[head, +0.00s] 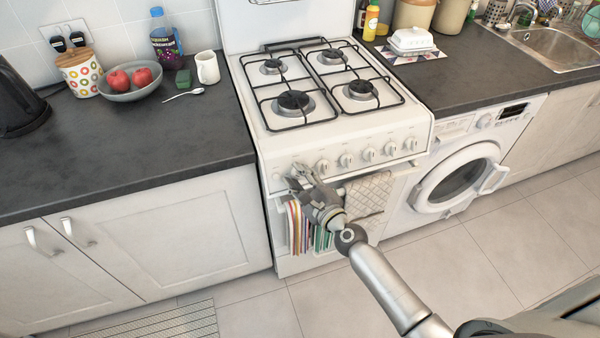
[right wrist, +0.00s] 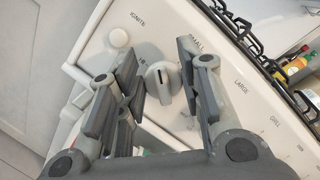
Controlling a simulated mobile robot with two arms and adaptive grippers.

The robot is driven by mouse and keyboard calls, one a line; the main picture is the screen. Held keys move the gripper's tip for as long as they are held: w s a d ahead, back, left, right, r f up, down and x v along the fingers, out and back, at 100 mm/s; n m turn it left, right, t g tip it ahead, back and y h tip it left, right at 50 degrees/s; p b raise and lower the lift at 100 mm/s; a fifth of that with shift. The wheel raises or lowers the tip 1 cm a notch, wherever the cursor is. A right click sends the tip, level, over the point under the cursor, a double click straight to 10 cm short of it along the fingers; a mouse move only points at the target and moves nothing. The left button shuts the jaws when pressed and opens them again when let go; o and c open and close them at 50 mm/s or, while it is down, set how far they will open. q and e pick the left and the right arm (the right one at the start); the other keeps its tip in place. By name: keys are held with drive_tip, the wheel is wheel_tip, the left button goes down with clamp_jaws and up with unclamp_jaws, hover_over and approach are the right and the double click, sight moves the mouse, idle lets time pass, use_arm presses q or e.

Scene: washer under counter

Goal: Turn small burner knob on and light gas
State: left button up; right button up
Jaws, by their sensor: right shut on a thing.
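The white cooker (head: 275,225) has a row of knobs on its front panel. In the right wrist view, the small burner knob (right wrist: 160,78), below the label SMALL, sits between the fingers of my right gripper (right wrist: 158,76). A round white ignite button (right wrist: 118,38) is to the left of the knob. In the head view, my right gripper (head: 298,173) is at the left end of the panel and hides this knob. The burners on the hob (head: 318,125) show no flame. My left gripper is not in view.
Other knobs (head: 345,160) run to the right. Towels (head: 370,192) hang on the cooker front below them. A washer (head: 460,180) stands right of the cooker. The left counter (head: 130,140) holds a bowl of red apples (head: 130,92) and a white jug (head: 207,68).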

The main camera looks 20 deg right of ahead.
drive_tip(key=n+g+p, duration=0.1)
drive_tip(key=n+p, duration=0.1)
drive_tip(key=n, duration=0.2)
drive_tip(key=shift+a+n+p, duration=0.1)
drive_tip(key=shift+n+p, duration=0.25)
drive_tip(key=shift+n, duration=0.05)
drive_tip(key=shift+f+n+g+p, duration=0.25)
drive_tip(key=shift+n+g+p, duration=0.15)
drive_tip(key=shift+n+p, duration=0.85)
drive_tip(key=shift+s+f+n, duration=0.1)
drive_tip(key=shift+n, duration=0.35)
drive_tip(key=o, duration=1)
drive_tip(key=v, duration=1.2)
drive_tip(key=shift+c, duration=0.2)
